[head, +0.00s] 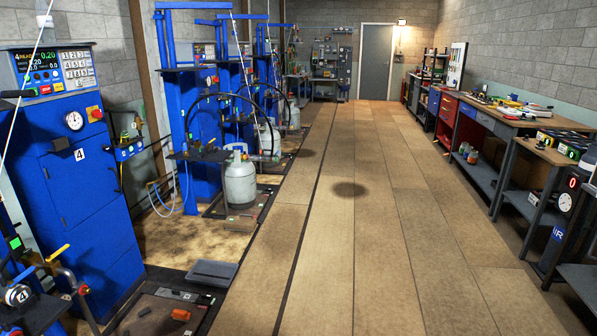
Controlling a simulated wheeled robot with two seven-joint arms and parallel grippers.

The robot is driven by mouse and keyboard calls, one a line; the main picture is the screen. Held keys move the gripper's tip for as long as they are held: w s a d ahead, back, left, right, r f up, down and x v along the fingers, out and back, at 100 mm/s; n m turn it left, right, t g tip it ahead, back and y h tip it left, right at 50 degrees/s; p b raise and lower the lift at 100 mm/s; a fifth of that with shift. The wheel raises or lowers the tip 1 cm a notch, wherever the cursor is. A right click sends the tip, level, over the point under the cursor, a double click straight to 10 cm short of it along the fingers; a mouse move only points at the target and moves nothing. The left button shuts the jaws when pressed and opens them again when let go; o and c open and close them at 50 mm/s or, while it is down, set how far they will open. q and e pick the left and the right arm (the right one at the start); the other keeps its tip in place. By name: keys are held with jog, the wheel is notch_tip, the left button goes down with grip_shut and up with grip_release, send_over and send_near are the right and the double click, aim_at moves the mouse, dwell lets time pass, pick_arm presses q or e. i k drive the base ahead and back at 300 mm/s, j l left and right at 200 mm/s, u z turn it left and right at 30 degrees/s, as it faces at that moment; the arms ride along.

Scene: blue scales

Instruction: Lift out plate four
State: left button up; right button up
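A tall blue cabinet (90,190) marked 4, with a lit display on top, stands at the left. On the floor beside it is a dark scale platform (150,322), cut off by the bottom edge, with small loose items on it. A flat grey plate (212,273) lies at the far end of this platform. I see no number on it, so I cannot tell whether it is plate four. Neither of my grippers shows in the head view.
A grey gas cylinder (240,182) stands on the scale beyond, before more blue cabinets (190,110). Workbenches (500,125) with tools line the right wall. The wooden aisle floor (345,240) is clear to the grey door (376,62).

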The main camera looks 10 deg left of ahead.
aim_at(173, 294)
jog(key=i+u, duration=0.2)
jog(key=i, duration=0.55)
jog(key=i+u, duration=0.15)
jog(key=i, duration=0.6)
jog(key=i+l+u, duration=0.2)
jog(key=i, duration=0.55)
